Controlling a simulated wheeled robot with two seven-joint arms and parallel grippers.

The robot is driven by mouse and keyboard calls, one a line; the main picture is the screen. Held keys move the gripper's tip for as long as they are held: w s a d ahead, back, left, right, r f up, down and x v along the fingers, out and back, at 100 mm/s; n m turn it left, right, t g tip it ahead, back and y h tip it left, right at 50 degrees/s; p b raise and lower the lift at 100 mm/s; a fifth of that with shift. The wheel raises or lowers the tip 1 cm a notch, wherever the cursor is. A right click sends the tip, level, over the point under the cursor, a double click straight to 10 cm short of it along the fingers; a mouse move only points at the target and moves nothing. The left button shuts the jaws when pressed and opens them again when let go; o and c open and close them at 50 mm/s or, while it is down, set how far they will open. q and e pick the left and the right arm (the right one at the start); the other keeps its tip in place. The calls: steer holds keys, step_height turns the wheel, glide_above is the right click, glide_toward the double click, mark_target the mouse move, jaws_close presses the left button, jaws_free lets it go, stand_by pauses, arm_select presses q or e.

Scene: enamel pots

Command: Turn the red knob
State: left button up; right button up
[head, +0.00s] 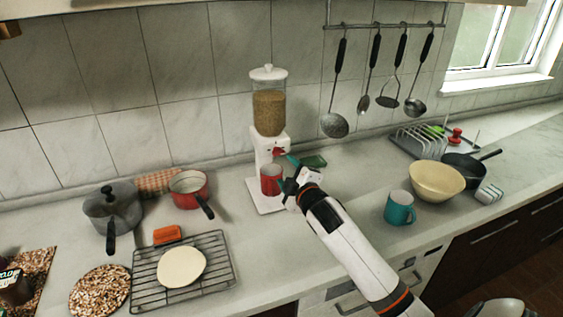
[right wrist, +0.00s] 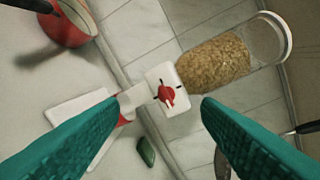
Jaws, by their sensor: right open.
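The red knob (right wrist: 166,96) sits on the white front of a cereal dispenser (head: 268,145), and its raised bar runs roughly upright in the right wrist view. In the head view the knob (head: 278,152) is small, just above my right gripper. My right gripper (head: 292,180) is open, with its teal fingers (right wrist: 160,104) on either side of the knob in the wrist view. They look apart from it, with nothing between them. A red mug (head: 270,180) stands on the dispenser's base below the knob. My left gripper is in neither view.
A red saucepan (head: 188,187), grey pot (head: 112,208) and wire rack (head: 150,268) stand left. A teal mug (head: 399,208), cream bowl (head: 436,181) and dish rack (head: 417,142) are right. A green item (head: 313,161) lies beside the dispenser. Utensils hang from a rail (head: 385,25).

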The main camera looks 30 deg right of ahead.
mark_target(280, 154)
steer(key=w+d+n, duration=0.1)
steer(key=w+n, duration=0.2)
steer(key=n, duration=0.4)
steer(key=w+d+f+n, duration=0.1)
steer(key=w+n, duration=0.2)
steer(key=n, duration=0.5)
steer(key=w+d+n+t, duration=0.1)
steer(key=w+d+n, duration=0.1)
steer(key=n, duration=0.6)
steer(key=shift+w+f+h, duration=0.15)
steer(key=shift+w+h, duration=0.25)
steer(key=shift+w, duration=0.5)
steer(key=c, duration=1)
